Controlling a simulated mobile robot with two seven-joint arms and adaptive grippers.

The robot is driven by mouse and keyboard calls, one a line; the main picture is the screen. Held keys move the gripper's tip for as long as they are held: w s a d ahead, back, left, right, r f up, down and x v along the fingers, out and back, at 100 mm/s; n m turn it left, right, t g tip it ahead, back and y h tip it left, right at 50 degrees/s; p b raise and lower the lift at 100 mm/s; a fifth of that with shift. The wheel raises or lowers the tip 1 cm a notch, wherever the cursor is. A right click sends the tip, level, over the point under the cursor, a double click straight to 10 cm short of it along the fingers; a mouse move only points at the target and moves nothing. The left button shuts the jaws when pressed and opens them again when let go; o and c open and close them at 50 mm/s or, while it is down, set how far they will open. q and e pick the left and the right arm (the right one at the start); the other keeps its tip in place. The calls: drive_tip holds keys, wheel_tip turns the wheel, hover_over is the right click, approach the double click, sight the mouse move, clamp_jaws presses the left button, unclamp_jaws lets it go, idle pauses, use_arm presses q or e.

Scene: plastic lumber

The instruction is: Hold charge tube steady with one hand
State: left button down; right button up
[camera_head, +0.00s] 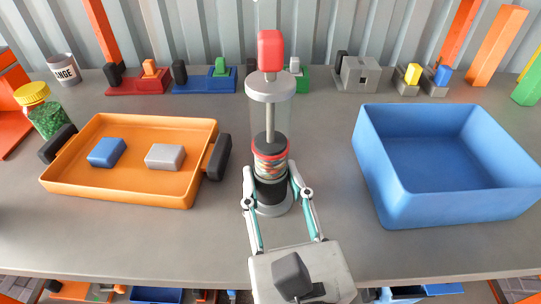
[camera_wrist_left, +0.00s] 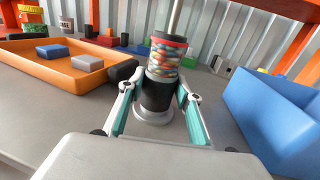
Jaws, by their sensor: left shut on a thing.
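The charge tube (camera_head: 270,125) stands upright in the middle of the grey table. It is clear, with a red handle (camera_head: 270,50) on a plunger rod, a grey collar on top, multicoloured pellets behind a red ring, and a black lower part on a round grey foot. My left gripper (camera_head: 271,183) is shut on the tube's black lower part, one finger on each side. In the left wrist view the fingers flank the black part of the tube (camera_wrist_left: 157,95), below the pellets; the tube's top is out of that view. My right gripper is not in view.
An orange tray (camera_head: 120,190) with black handles, holding a blue and a grey block, stands left. A deep, empty blue bin (camera_head: 400,205) stands right. Small coloured fixtures line the back edge. A yellow-lidded jar (camera_head: 48,118) and a tin (camera_head: 63,70) stand at far left.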

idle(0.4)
use_arm(q)
drive_tip(key=c, duration=1.3)
unclamp_jaws()
